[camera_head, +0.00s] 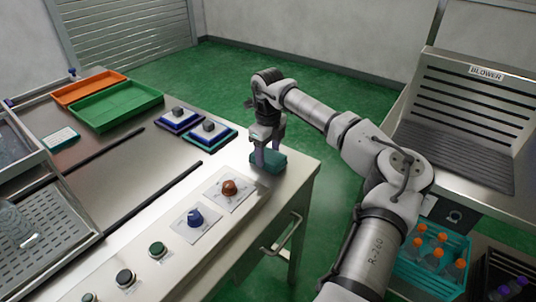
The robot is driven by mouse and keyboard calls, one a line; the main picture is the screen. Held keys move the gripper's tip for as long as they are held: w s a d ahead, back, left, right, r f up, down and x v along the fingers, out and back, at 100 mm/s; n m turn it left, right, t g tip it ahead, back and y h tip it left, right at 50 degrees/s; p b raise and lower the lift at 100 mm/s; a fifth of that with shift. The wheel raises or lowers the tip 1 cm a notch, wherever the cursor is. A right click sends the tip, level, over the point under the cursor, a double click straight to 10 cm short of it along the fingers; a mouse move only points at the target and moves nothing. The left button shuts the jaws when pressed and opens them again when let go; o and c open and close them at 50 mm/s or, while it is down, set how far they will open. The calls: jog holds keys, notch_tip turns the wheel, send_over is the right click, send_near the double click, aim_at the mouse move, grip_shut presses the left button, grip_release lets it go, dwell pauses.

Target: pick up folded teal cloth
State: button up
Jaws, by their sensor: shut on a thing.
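The folded teal cloth (267,166) is a small, thick teal block near the right corner of the steel table. My gripper (268,156) points down over it, with its fingers shut on the cloth. The fingers cover part of the cloth's upper side. The cloth is at or just above the table top; I cannot tell whether it touches the surface.
Knobs stand on the front panel, including a copper-brown knob (229,187) and a blue knob (194,217). Green (117,106) and orange (89,87) trays sit at the back left. A blower unit (465,120) stands at right.

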aim_at(267, 154)
notch_tip(267, 154, up, 20)
jog(key=b, duration=0.1)
jog(key=shift+f, duration=0.2)
jog(key=o, duration=0.4)
jog(key=c, duration=0.3)
jog(key=shift+a, duration=0.1)
